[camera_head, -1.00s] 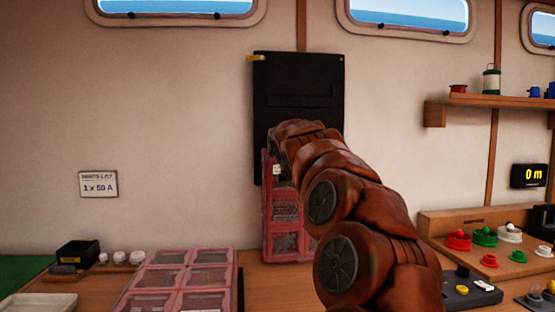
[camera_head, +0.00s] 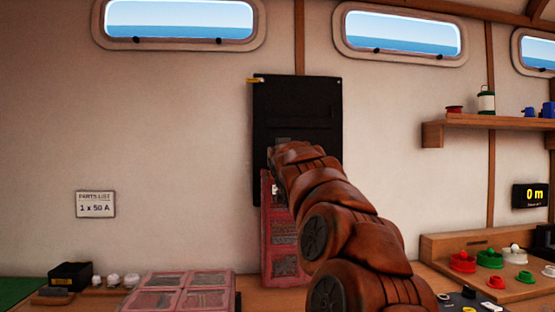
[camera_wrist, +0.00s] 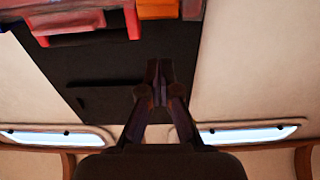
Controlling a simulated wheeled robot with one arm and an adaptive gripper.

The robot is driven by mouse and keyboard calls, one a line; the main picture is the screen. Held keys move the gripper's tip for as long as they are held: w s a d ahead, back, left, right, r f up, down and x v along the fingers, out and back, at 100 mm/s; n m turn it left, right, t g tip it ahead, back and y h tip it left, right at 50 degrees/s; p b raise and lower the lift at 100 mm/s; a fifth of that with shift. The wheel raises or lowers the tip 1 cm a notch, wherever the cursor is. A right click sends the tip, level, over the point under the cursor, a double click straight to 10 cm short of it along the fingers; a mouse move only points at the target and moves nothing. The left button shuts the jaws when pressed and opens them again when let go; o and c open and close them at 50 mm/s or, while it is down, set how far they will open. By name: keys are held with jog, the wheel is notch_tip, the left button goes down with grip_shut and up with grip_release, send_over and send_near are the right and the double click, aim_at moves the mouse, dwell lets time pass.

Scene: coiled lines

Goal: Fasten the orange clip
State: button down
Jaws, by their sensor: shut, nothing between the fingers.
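An orange piece (camera_wrist: 157,9) shows at the top edge of the wrist view, cut off by the frame, and I cannot tell whether it is fastened. It sits beside a red-pink part (camera_wrist: 80,25). A small yellow-orange piece (camera_head: 255,80) also shows at the top left corner of the black wall panel (camera_head: 298,105) in the head view. My gripper (camera_wrist: 158,67) is shut and empty, in front of the dark panel surface and apart from the orange piece in the picture. In the head view my own arm hides the gripper and the panel's lower part.
An upright pink compartment case (camera_head: 283,255) stands below the panel. Another pink case (camera_head: 185,290) lies on the bench at left. A parts-list sign (camera_head: 95,204) hangs on the wall. A shelf (camera_head: 490,127) and a rack of colored caps (camera_head: 490,245) are at right.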

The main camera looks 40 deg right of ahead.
jog(key=f+b+v, duration=0.1)
jog(key=f+v, duration=0.1)
jog(key=v, duration=0.7)
jog(key=shift+s, duration=0.15)
jog(key=shift+a, duration=0.15)
dwell(0.6)
